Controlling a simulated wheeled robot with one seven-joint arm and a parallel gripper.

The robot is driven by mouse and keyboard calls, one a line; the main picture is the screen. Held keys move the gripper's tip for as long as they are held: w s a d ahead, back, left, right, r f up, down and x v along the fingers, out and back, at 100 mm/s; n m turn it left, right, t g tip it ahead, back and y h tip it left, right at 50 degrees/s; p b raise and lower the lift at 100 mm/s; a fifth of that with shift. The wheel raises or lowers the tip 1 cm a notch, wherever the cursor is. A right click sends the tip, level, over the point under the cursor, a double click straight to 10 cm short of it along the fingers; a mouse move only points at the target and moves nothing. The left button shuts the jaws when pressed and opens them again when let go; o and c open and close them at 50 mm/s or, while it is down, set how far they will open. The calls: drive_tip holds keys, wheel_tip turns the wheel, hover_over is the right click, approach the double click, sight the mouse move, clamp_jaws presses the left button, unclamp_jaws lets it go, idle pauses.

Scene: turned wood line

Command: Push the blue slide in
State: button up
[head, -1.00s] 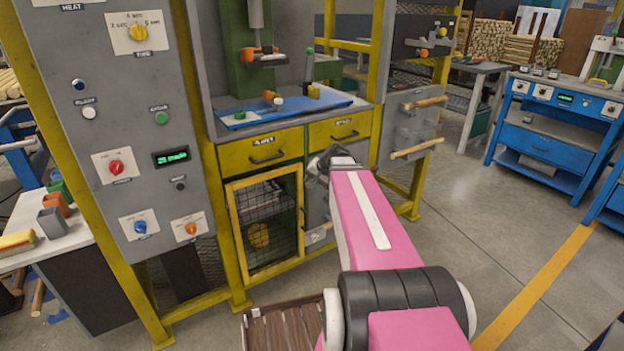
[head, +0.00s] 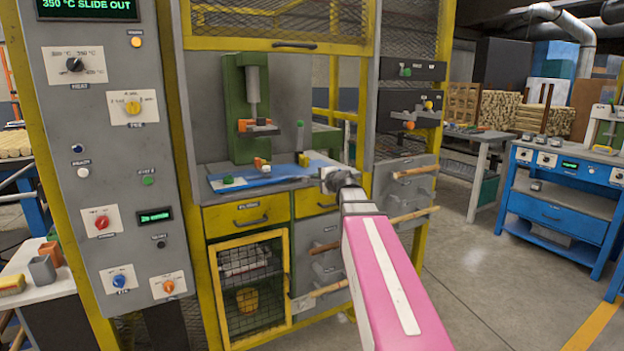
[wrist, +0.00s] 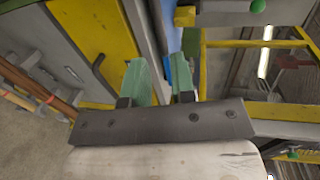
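The blue slide (head: 285,172) is a flat plate lying out under the green press in the machine bay, with small coloured pieces on and around it. A blue strip (wrist: 171,35) shows past the fingers in the wrist view, probably the slide's edge. My gripper (head: 328,177) is at the slide's right front corner in the head view, at about its height. In the wrist view its two green fingers (wrist: 158,80) are apart with nothing clearly between them. Whether they touch the slide cannot be told.
The control panel display (head: 86,8) reads "350 °C SLIDE OUT". Yellow drawers (head: 248,214) and a mesh door (head: 250,285) lie below the bay. Wooden-handled bars (head: 412,172) stick out at right. Open floor (head: 480,270) lies to the right.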

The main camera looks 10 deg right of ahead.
drive_tip(key=x, duration=1)
